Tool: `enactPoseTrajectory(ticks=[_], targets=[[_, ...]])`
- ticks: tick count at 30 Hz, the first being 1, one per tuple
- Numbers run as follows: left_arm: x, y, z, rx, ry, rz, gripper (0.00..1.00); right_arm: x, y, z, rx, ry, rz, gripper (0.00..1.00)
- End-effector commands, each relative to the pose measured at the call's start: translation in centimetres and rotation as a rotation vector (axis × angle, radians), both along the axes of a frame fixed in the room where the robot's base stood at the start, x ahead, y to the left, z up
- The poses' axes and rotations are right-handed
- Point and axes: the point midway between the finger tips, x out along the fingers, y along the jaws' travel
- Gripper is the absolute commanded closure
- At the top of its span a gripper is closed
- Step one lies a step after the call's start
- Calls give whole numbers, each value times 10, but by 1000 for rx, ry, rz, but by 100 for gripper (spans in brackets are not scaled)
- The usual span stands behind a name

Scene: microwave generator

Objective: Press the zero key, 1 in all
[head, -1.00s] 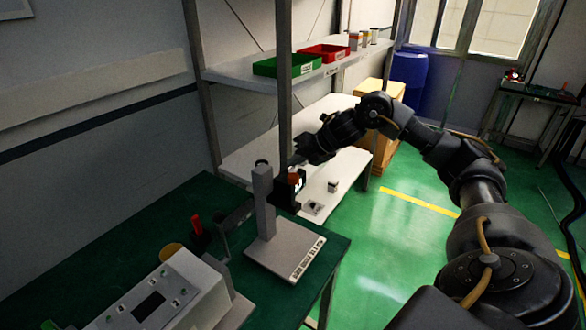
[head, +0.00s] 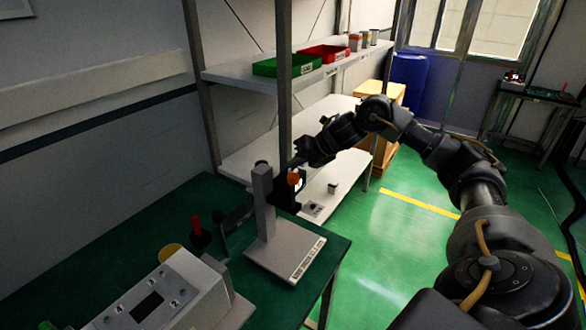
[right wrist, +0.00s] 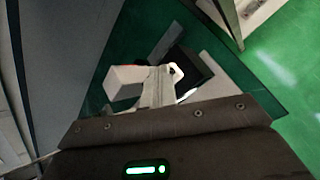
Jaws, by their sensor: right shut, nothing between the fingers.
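A grey stand (head: 262,210) with an upright column and a flat base stands on the green table. A dark instrument with an orange part and a small lit display (head: 299,184) is mounted on its right side. In the right wrist view, the column top (right wrist: 124,82) and the dark instrument (right wrist: 190,68) lie beyond the fingers. My right gripper (head: 293,164) is shut and empty, close above the instrument. Its fingers (right wrist: 160,82) also show in the right wrist view. I cannot tell whether they touch it. The zero key cannot be made out. My left gripper is out of view.
A grey box with a dark panel (head: 147,306) stands front left, near a red-topped object (head: 197,228) and a yellow round object (head: 170,251). A shelf post (head: 284,90) rises behind the instrument. Green (head: 277,66) and red bins (head: 323,53) sit on the upper shelf.

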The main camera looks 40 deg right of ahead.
Motion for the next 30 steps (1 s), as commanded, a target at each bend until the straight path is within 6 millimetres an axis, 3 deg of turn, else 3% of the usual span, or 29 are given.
enactPoseTrajectory(ticks=[30], targets=[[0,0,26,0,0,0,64,0,0,28,0,1,1,100]])
